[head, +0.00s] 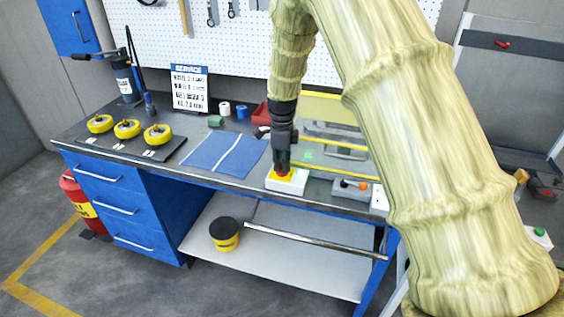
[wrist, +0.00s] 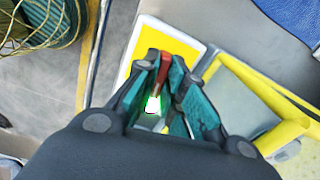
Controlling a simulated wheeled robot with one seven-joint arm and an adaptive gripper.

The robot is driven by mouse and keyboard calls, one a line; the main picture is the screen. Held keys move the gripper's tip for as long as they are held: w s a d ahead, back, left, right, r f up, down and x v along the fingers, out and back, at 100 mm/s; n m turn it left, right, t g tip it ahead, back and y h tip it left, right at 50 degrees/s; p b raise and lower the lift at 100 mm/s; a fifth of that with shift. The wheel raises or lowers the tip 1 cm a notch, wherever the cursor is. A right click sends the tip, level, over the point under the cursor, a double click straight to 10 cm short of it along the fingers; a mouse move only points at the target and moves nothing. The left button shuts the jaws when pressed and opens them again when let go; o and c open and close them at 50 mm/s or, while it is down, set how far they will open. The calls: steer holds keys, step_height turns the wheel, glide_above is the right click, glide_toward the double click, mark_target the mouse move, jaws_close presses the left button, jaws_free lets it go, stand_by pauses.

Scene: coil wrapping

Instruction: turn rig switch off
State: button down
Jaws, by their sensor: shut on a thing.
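The rig switch is a white box (head: 288,184) with a yellow top plate (wrist: 180,46) at the front edge of the bench. Its red handle (wrist: 165,72) stands between my gripper's teal-padded fingers in the wrist view. My gripper (head: 283,168) points down onto the box and is shut on the red handle. A green light (wrist: 153,104) glows between the fingers. The fingers hide part of the handle and the plate, so I cannot tell the handle's exact angle.
A yellow-framed guard (head: 338,152) stands just behind and right of the switch. A blue mat (head: 215,152) and several yellow coils (head: 127,129) lie left. A yellow-black roll (head: 224,235) sits on the lower shelf.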

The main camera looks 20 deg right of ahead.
steer(key=n+p, duration=0.1)
steer(key=n, duration=0.3)
steer(key=shift+r, duration=0.1)
steer(key=n, duration=0.8)
steer(key=shift+n+p, duration=0.3)
steer(key=shift+p, duration=0.05)
steer(key=shift+w+n, duration=0.1)
steer(key=shift+n, duration=1.7)
steer(key=c, duration=1.5)
jaws_free()
step_height(320, 180, up, 12)
